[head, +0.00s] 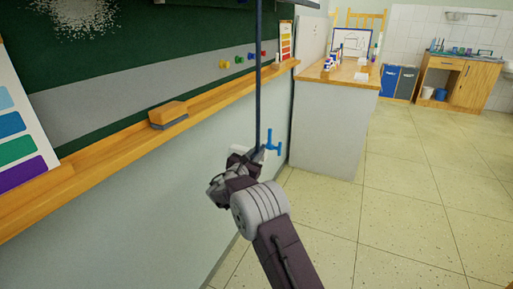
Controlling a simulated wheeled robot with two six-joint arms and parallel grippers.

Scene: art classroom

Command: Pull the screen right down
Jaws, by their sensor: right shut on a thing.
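A thin dark-blue rod (258,75) runs straight down from the top edge of the head view, in front of the chalkboard. My right gripper (243,160) is at its lower end, shut on it; the jaws hide the exact grip. A bright-blue T-shaped handle (272,143) shows just right of the jaws; I cannot tell how it joins the rod. The screen itself cannot be made out; only a pale edge with a dark underside (303,3) shows at the top, which may be part of its housing. My left gripper is not in view.
The green chalkboard (120,45) has a wooden ledge (95,165) with an eraser (168,114) and propped colour charts. A white-sided counter (325,130) stands beyond my gripper. Tiled floor (420,190) is open at right, before blue bins (390,82) and a sink cabinet.

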